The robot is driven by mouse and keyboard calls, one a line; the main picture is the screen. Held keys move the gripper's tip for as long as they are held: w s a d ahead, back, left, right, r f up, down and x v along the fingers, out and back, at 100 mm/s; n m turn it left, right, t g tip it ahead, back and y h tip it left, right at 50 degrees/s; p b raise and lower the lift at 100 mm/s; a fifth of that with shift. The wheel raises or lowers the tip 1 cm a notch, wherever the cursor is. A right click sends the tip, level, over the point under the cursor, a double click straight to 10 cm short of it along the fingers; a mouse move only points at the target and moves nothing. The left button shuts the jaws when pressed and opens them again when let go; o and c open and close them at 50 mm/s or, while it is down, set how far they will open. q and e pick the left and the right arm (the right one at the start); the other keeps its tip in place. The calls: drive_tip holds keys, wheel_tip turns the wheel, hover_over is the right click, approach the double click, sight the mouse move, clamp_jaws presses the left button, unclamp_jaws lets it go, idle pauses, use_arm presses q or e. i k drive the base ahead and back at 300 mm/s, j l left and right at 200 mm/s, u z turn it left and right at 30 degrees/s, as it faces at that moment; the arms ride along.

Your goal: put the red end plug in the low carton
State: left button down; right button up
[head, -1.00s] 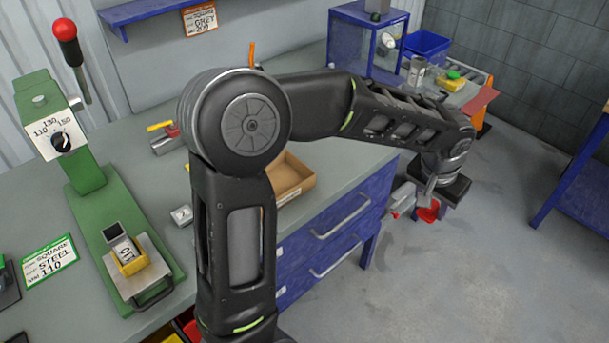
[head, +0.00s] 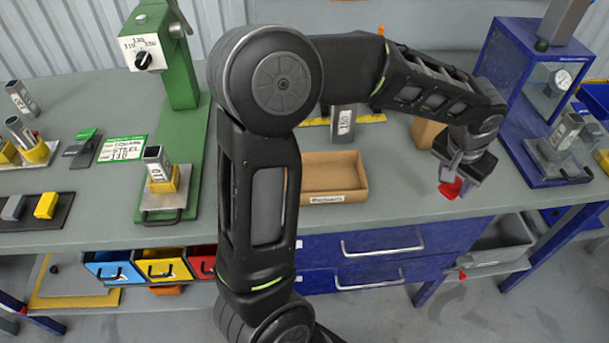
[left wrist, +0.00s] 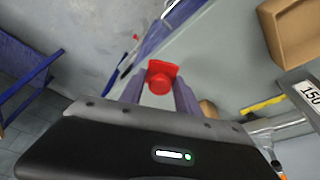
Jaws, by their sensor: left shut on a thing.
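The red end plug (head: 451,188) is held between the fingers of my left gripper (head: 452,177), near the table's front edge. In the left wrist view the plug (left wrist: 160,77) sits between the two fingertips (left wrist: 160,88). The low carton (head: 346,194) is an open, shallow brown cardboard box on the table, left of my left gripper in the head view. It looks empty, and my arm hides its left side. A corner of the carton (left wrist: 280,28) shows at the top right of the left wrist view. My right gripper is out of view.
A taller brown object (head: 424,131) stands partly behind my left gripper. A tube marked 150 (head: 343,120) and a yellow strip (head: 371,118) lie behind the carton. A blue gauge cabinet (head: 518,75) is at the right. A grey bin (head: 503,242) hangs below the table.

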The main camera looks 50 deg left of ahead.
sight(311, 181)
drive_tip(key=i+l+u, duration=0.25)
drive_tip(key=u, duration=0.15)
drive_tip(key=i+l+u, duration=0.15)
drive_tip(key=l+u, duration=0.3)
drive_tip(key=i+l+u, duration=0.15)
drive_tip(key=l+u, duration=0.25)
